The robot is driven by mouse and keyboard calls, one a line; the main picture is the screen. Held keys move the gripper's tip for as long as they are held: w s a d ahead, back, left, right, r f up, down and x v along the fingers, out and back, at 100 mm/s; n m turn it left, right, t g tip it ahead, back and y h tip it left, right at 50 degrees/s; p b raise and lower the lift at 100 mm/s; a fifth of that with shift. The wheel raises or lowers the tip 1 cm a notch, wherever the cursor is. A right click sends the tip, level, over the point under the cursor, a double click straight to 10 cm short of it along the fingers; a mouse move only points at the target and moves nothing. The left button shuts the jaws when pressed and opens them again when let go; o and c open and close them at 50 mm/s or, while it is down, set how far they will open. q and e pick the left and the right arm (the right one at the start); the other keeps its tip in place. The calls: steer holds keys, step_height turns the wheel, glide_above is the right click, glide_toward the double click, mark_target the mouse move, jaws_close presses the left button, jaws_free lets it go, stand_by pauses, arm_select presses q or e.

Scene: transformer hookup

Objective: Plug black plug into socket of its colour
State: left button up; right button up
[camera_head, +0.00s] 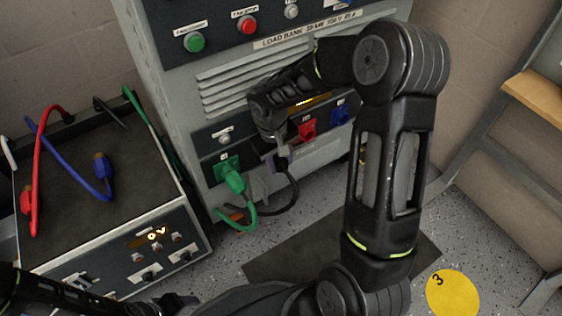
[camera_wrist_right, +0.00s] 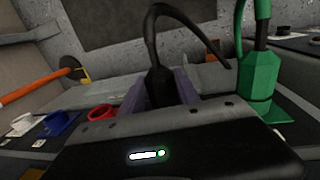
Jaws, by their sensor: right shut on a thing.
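In the right wrist view the black plug (camera_wrist_right: 160,88) sits between the purple jaws of my right gripper (camera_wrist_right: 161,96), which is shut on it. Its black cable (camera_wrist_right: 178,18) arches up and away. In the head view my right gripper (camera_head: 277,160) is at the load bank's lower socket row, between the green plug and the red socket. The black socket is not visible there, and I cannot tell whether the plug is seated. My left gripper (camera_head: 176,301) shows at the lower edge, its jaws unclear.
The green plug (camera_head: 231,176) sits in the panel beside my right gripper. The red socket (camera_head: 307,130) and blue socket (camera_head: 340,113) lie to the right. A dark-topped bench (camera_head: 85,225) at left holds red and blue cables (camera_head: 70,160). The load bank (camera_head: 215,90) rises behind.

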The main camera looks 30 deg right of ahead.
steer(key=o, duration=1.3)
steer(key=shift+o, duration=0.5)
steer(key=shift+o, duration=0.9)
steer(key=shift+a+r+p, duration=0.25)
steer(key=shift+r+p, duration=1.1)
steer(key=shift+r, duration=0.4)
steer(key=shift+a+r+p, duration=0.2)
steer(key=shift+r+p, duration=1.1)
steer(key=shift+r, duration=0.45)
